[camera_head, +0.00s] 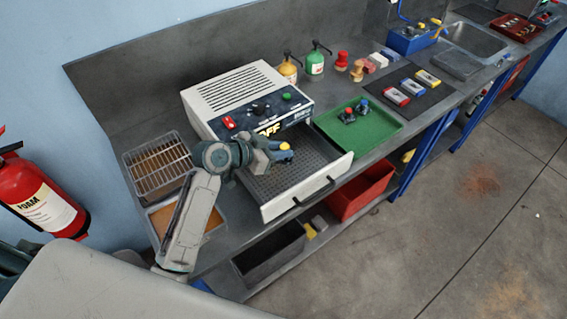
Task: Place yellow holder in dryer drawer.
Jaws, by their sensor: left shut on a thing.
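The dryer (238,98) is a white and dark box with a vented top, standing on the bench. Its drawer (318,184) is pulled open toward the front, with a dark perforated floor that looks bare. My left gripper (284,153) is above the back part of the drawer and is shut on the yellow holder (285,147). Only a small yellow top of the holder shows; the gripper hides the rest. I cannot tell whether it touches the drawer floor. My right gripper is not in view.
A green tray (377,131) with small red and blue-topped pieces sits right of the drawer. A wire rack tray (158,168) stands left of the dryer. A red bin (362,190) and a black bin (268,254) are below the bench. Bottles (315,63) stand behind.

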